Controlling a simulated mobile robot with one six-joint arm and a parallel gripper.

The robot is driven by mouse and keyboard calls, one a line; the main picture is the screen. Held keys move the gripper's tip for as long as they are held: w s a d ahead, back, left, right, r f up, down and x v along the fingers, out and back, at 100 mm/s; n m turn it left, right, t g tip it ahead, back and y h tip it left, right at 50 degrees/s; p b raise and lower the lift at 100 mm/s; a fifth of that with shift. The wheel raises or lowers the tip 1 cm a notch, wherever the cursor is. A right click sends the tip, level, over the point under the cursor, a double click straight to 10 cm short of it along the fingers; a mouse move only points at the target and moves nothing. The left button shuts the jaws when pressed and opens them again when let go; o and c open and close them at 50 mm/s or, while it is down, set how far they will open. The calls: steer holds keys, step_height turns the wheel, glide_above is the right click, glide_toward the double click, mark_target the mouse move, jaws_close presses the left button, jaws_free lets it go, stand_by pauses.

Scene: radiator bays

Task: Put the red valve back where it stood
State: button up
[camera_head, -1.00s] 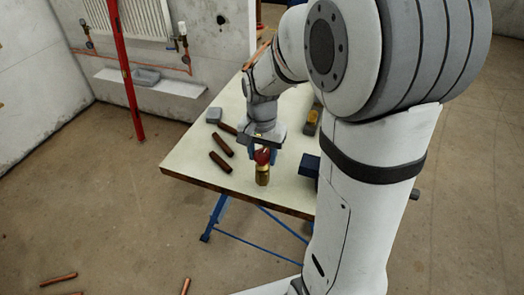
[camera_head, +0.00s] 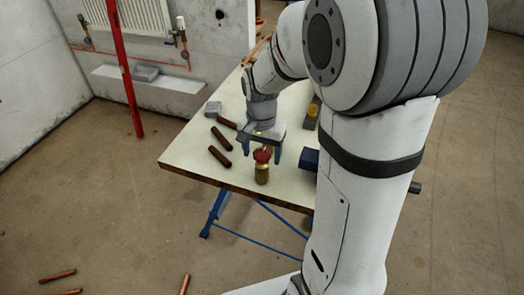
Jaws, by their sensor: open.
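The red valve (camera_head: 262,155) has a red top and a brass-coloured lower part. It stands upright on the workbench (camera_head: 200,165) near its front edge. My gripper (camera_head: 263,153) is above the bench with its fingers pointing down. One finger shows on each side of the red top, with gaps between, so the jaws are open. Whether the fingers are level with the red top or a little behind it is hard to tell.
Brown pipe pieces (camera_head: 220,157) and a mallet with a grey head (camera_head: 213,108) lie left of the valve. A dark blue block (camera_head: 309,160) stands to its right. Copper pipes (camera_head: 57,276) lie on the floor. A red post (camera_head: 124,70) stands at left.

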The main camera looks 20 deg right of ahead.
step_height(320, 180, up, 8)
steer(key=shift+f, duration=0.1)
steer(key=s+n+t, duration=0.2)
steer(key=s+n, duration=0.5)
steer(key=s, duration=0.7)
steer(key=shift+d+r+t, duration=0.15)
steer(key=shift+r+t, duration=0.1)
steer(key=shift+t, duration=0.15)
